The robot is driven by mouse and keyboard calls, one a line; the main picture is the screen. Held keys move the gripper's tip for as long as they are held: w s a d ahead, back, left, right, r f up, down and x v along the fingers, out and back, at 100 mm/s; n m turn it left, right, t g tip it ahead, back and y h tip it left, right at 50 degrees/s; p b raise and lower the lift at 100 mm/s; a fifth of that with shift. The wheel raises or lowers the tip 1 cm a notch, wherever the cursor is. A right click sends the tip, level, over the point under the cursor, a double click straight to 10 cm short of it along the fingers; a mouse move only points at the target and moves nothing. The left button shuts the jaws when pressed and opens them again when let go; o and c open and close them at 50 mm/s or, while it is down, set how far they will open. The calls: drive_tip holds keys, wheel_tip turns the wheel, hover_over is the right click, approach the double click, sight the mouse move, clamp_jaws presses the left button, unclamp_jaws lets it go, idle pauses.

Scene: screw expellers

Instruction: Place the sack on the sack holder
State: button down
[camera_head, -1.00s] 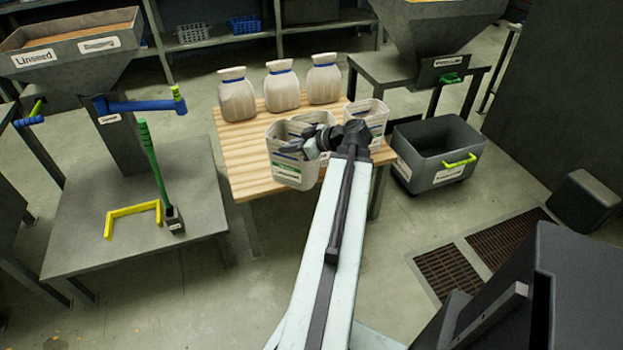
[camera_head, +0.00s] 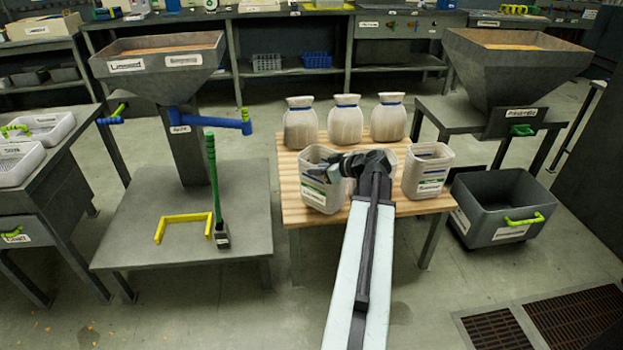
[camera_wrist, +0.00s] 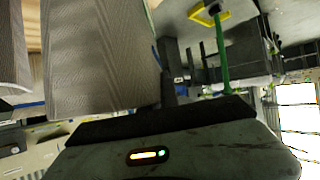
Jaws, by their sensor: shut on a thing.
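My gripper (camera_head: 338,172) is low over the wooden table, beside a white labelled container (camera_head: 320,193). In the wrist view my gripper (camera_wrist: 160,108) is shut, with a large pale, ribbed sack (camera_wrist: 100,55) close against it. The head view does not show this sack clearly behind my arm. Three cream sacks with blue ties, the left (camera_head: 300,124), middle (camera_head: 345,121) and right (camera_head: 389,118) ones, stand upright at the table's back. A yellow U-shaped bracket (camera_head: 183,219), possibly the sack holder, is on the grey left table, beside a green upright lever (camera_head: 212,175).
The grey table (camera_head: 130,235) carries a hopper machine (camera_head: 158,70) with a blue arm. Another white container (camera_head: 427,172) stands on the wooden table (camera_head: 292,205). A dark bin (camera_head: 500,205) is on the floor at right. Floor between the two tables is narrow but clear.

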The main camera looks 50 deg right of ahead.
sight(315, 193)
drive_tip(key=shift+w+f, duration=0.1)
drive_tip(key=shift+w, duration=1.05)
wheel_tip(315, 193, down, 4)
drive_tip(key=b, duration=0.4)
drive_tip(key=c, duration=1.6)
unclamp_jaws()
